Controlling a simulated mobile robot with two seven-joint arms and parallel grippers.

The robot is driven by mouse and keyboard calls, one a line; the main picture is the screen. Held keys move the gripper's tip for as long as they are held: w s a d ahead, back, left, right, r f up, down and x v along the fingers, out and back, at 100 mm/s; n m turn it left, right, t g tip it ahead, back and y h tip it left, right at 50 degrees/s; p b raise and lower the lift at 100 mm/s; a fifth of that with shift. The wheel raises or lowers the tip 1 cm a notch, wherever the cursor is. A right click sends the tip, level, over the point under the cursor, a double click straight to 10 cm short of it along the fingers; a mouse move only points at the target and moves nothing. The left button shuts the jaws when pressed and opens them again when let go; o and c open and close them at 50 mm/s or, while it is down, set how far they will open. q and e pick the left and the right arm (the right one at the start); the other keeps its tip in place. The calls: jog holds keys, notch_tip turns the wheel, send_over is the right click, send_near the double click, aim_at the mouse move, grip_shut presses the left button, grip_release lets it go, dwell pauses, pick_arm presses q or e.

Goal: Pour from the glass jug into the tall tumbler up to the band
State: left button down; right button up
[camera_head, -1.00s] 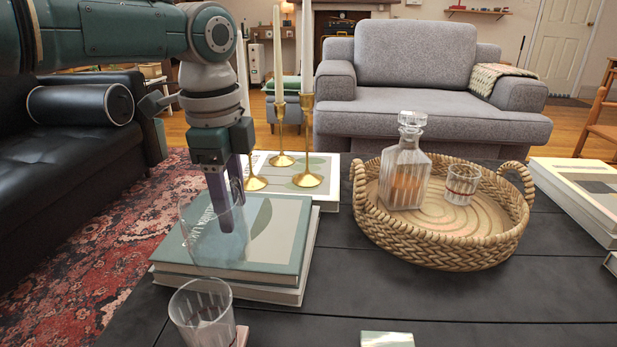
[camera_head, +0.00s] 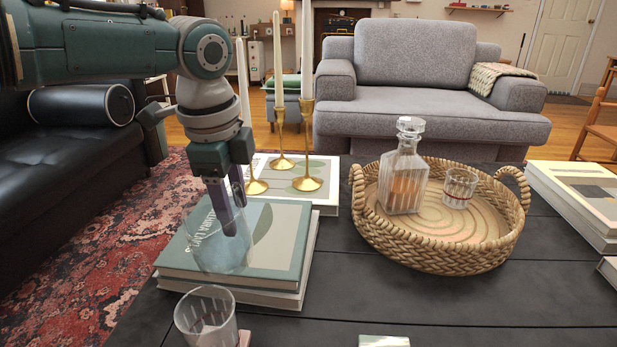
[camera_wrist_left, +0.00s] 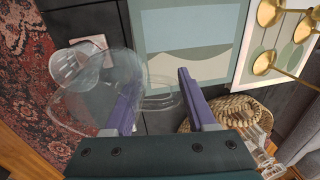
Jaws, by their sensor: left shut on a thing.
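The clear glass jug (camera_head: 205,248) hangs from my left gripper (camera_head: 235,218) in the head view, in front of the teal book. In the left wrist view, the jug (camera_wrist_left: 105,90) lies left of the fingers, with its handle between the fingers of my left gripper (camera_wrist_left: 158,88), which is shut on it. Any liquid in it is too faint to tell. The clear fluted tumbler (camera_head: 206,322) stands at the lower left of the head view, nearer than the jug. It shows beside the jug in the left wrist view (camera_wrist_left: 68,66). I cannot make out its band. My right gripper is out of view.
A stack of books (camera_head: 285,235) lies below the jug. Brass candlesticks (camera_head: 307,165) stand behind it. A wicker tray (camera_head: 435,258) at the right holds a stoppered decanter (camera_head: 404,180) and a short glass (camera_head: 460,188). The dark table (camera_head: 480,300) is mostly clear in front.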

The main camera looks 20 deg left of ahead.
pick_arm(q)
jog(key=shift+w+r+t+p, duration=0.15)
jog(key=shift+r+t+p, duration=0.55)
jog(key=shift+p, duration=0.55)
jog(key=shift+f+t+b, duration=0.3)
jog(key=shift+f, duration=0.3)
jog(key=shift+r, duration=0.1)
dwell(0.9)
jog(key=shift+r+p, duration=0.4)
jog(key=shift+p, duration=0.55)
dwell(0.5)
jog(key=shift+f+t+b, duration=0.4)
jog(key=shift+f+b, duration=0.25)
jog(key=shift+f, duration=0.5)
